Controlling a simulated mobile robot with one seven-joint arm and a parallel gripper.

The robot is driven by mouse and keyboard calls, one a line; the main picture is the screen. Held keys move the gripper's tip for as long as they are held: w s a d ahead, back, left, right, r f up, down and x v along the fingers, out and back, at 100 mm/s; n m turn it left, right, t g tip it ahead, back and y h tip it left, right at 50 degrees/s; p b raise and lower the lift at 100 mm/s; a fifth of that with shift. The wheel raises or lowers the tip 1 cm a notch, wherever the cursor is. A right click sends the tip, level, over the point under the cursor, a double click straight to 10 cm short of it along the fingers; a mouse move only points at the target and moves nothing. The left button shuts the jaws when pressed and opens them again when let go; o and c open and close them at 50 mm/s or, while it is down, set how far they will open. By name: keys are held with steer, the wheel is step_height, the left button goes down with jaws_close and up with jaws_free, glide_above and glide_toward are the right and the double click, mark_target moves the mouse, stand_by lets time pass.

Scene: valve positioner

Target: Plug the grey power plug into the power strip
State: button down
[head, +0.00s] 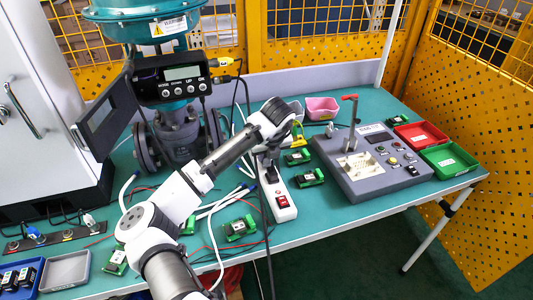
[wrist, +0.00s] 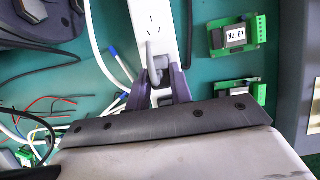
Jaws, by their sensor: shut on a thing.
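The white power strip (head: 285,212) lies on the teal table, with a red switch at its near end. In the wrist view the strip (wrist: 153,12) runs up the picture, and a socket face shows above the fingers. My gripper (head: 269,165) points down over the strip. In the wrist view its two purple-grey fingers (wrist: 165,80) are shut on the grey power plug (wrist: 157,64), which stands over the strip. The plug's underside and prongs are hidden, so I cannot tell whether they are in a socket.
Green circuit boards (head: 309,178) lie right of the strip, and one labelled No. 67 (wrist: 236,36) is close by in the wrist view. White tubes (head: 215,207) lie left. A grey test box (head: 370,165), red tray (head: 421,135) and green tray (head: 448,160) stand right. The valve (head: 178,138) stands behind.

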steer(key=shift+f, duration=0.5)
stand_by(1.3)
steer(key=c, duration=1.2)
jaws_free()
steer(key=shift+o, duration=0.6)
steer(key=shift+o, duration=1.2)
steer(key=shift+r, duration=0.15)
steer(key=p+v, duration=0.5)
steer(key=v, duration=0.1)
steer(key=shift+s+r, duration=0.2)
steer(key=shift+r, duration=0.2)
steer(key=shift+d, duration=0.1)
